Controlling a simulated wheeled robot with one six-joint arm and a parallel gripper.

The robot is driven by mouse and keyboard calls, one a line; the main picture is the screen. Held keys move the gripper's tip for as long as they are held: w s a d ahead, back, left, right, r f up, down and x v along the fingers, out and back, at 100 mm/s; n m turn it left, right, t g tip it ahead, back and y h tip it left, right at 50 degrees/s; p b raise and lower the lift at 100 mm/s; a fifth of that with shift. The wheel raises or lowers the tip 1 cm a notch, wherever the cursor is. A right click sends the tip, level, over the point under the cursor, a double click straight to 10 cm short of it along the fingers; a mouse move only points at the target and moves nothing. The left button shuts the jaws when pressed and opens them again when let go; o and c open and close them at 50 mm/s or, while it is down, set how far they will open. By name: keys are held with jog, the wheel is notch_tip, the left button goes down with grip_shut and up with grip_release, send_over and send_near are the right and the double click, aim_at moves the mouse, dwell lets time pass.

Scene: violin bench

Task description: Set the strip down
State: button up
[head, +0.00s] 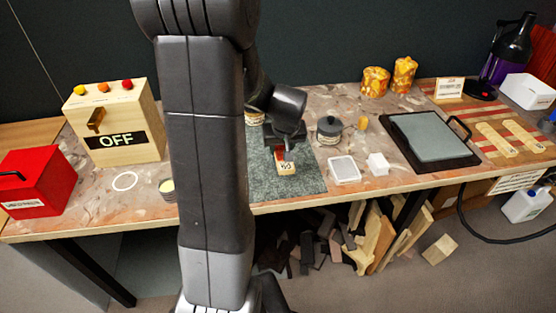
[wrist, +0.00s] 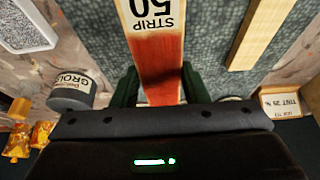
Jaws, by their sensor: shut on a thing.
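My gripper (head: 285,149) is shut on a wooden strip (head: 287,167) with a white label over the grey-green mat (head: 303,186). In the wrist view the strip (wrist: 160,65) is stained red-brown, its label reads "STRIP 50", and it stands between the dark green fingers (wrist: 160,88). Its near end is hidden by my gripper body. I cannot tell whether its underside touches the mat. A second, pale bare strip (wrist: 262,30) lies on the mat to the right in the wrist view; my arm hides it in the head view.
A dark lidded pot (head: 328,130), a white-topped tray (head: 344,169) and a white block (head: 377,164) stand right of the mat. A wooden "OFF" box (head: 117,125) and red box (head: 36,182) stand left.

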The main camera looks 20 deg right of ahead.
jog(key=shift+f, duration=3.15)
jog(key=shift+f+b, duration=0.15)
jog(key=shift+b, duration=0.2)
jog(key=o, duration=1)
jog(key=shift+r+p, duration=0.25)
jog(key=shift+p, duration=0.05)
jog(key=v, duration=1.1)
jog(key=shift+s+a+r, duration=0.1)
jog(key=shift+s+r, duration=0.15)
jog(key=shift+r, duration=0.1)
